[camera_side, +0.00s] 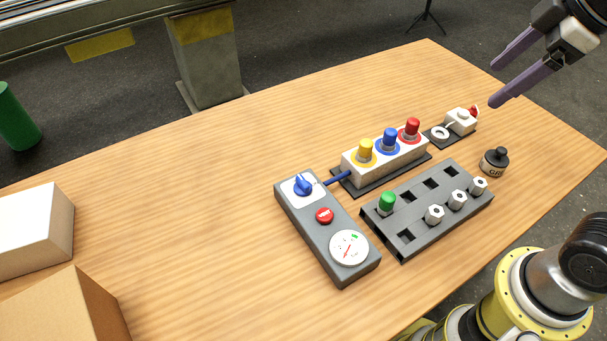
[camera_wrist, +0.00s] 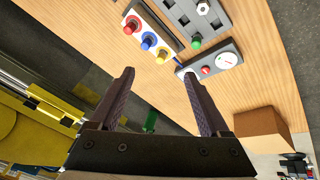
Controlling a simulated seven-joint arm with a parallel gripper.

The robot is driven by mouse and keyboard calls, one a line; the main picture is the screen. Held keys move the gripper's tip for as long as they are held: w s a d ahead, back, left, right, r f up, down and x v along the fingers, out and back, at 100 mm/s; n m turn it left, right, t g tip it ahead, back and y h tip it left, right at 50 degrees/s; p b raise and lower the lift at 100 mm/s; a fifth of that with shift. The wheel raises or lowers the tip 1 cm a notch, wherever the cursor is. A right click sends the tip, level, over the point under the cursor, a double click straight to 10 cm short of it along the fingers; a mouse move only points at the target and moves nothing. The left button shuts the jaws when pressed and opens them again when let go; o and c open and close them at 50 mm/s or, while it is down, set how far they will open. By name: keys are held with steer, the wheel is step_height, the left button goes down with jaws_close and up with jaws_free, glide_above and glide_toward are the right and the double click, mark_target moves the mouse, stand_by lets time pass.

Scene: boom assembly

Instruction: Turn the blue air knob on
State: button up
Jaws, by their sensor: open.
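The blue air knob (camera_side: 303,185) sits on a white plate at the far end of a grey control box (camera_side: 315,222). The box also carries a red button (camera_side: 324,215) and a round white gauge (camera_side: 348,247). In the wrist view the box (camera_wrist: 222,57) lies beyond my right fingertip, which hides most of the knob. My gripper (camera_side: 492,82) is open and empty, high above the table's far right side. Its two purple fingers (camera_wrist: 158,75) are spread wide in the wrist view, apart from everything.
A white block with yellow, blue and red capped fittings (camera_side: 385,158) stands right of the box, joined by a blue hose. A dark rack (camera_side: 420,229) holds a green cap and several nuts. Cartons (camera_side: 68,310) stand at the left. The table's middle left is clear.

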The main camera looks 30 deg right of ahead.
steer(key=w+a+n+g, duration=0.1)
steer(key=w+a+n, duration=0.45)
steer(key=w, duration=0.35)
steer(key=n+g, duration=0.4)
steer(key=n, duration=0.1)
glide_above(303, 181)
step_height(303, 181, down, 13)
steer(key=shift+m, duration=0.25)
step_height(303, 181, down, 14)
steer(key=shift+r, duration=0.1)
steer(key=shift+c, duration=0.2)
jaws_close()
